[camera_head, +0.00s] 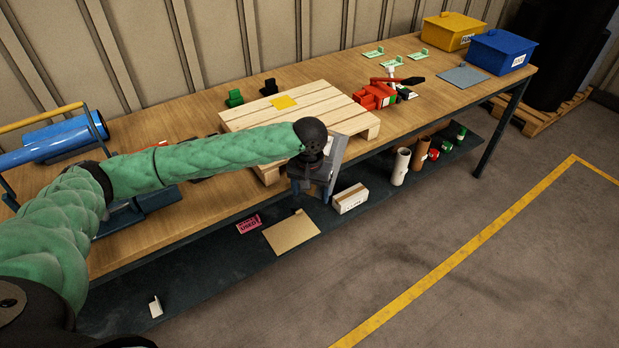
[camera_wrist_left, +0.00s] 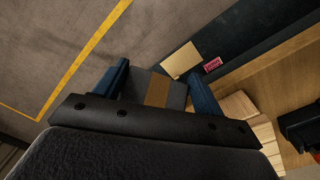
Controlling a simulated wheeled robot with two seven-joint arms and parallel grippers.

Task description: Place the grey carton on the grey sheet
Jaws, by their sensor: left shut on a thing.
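The grey carton (camera_wrist_left: 157,90), with a brown tape band, is between the two blue fingers of my left gripper (camera_wrist_left: 158,82) in the left wrist view. In the head view the left gripper (camera_head: 316,186) hangs in front of the table's front edge, beside the wooden pallet, and is shut on the carton. The fingers and arm hide much of the carton there. The grey sheet (camera_head: 464,78) lies flat and bare on the table at the far right, in front of the blue bin, well away from the gripper. My right gripper is not in view.
Blue (camera_head: 502,52) and yellow (camera_head: 455,31) bins stand behind. The lower shelf holds a white carton (camera_head: 351,199) and tubes (camera_head: 401,166).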

